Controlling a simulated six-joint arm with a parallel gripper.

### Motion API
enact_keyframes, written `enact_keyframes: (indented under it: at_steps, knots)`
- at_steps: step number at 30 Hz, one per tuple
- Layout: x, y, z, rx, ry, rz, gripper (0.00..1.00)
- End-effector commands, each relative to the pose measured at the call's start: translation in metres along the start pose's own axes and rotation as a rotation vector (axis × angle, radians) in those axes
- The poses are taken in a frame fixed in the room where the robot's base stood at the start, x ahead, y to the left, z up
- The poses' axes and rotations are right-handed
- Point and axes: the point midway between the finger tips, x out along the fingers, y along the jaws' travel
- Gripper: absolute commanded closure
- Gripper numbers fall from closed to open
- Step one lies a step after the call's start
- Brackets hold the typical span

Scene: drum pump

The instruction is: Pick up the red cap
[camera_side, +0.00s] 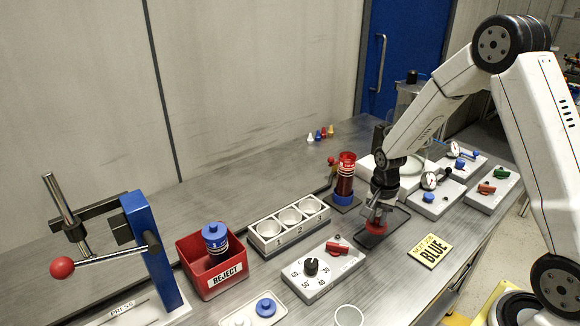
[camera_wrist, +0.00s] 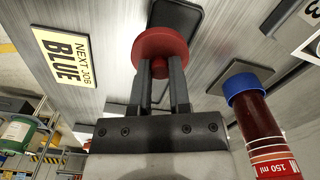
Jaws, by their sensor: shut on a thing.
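The red cap (camera_wrist: 160,42) is a round disc with a small knob, held by the knob between the two fingers in the wrist view. My gripper (camera_wrist: 163,75) is shut on it. In the side view the red cap (camera_side: 377,228) shows partly behind the fingers of my gripper (camera_side: 373,213), over a dark pad (camera_side: 368,241) on the bench. The same pad shows beyond the cap in the wrist view (camera_wrist: 178,14). I cannot tell whether the cap still touches the pad.
A red vial (camera_side: 346,172) stands close on the left. A yellow "NEXT JOB BLUE" card (camera_side: 430,249) lies to the right. A knob panel (camera_side: 322,272), a three-cup rack (camera_side: 288,224) and a red REJECT bin (camera_side: 206,284) stand left. Switch boxes (camera_side: 437,199) are behind right.

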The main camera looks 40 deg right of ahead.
Motion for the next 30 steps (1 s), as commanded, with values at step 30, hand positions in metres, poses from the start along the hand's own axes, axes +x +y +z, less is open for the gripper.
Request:
enact_keyframes:
  at_steps: [30]
  knots:
    - [-0.079, 0.093, 0.067, 0.001, 0.001, -0.001, 1.0]
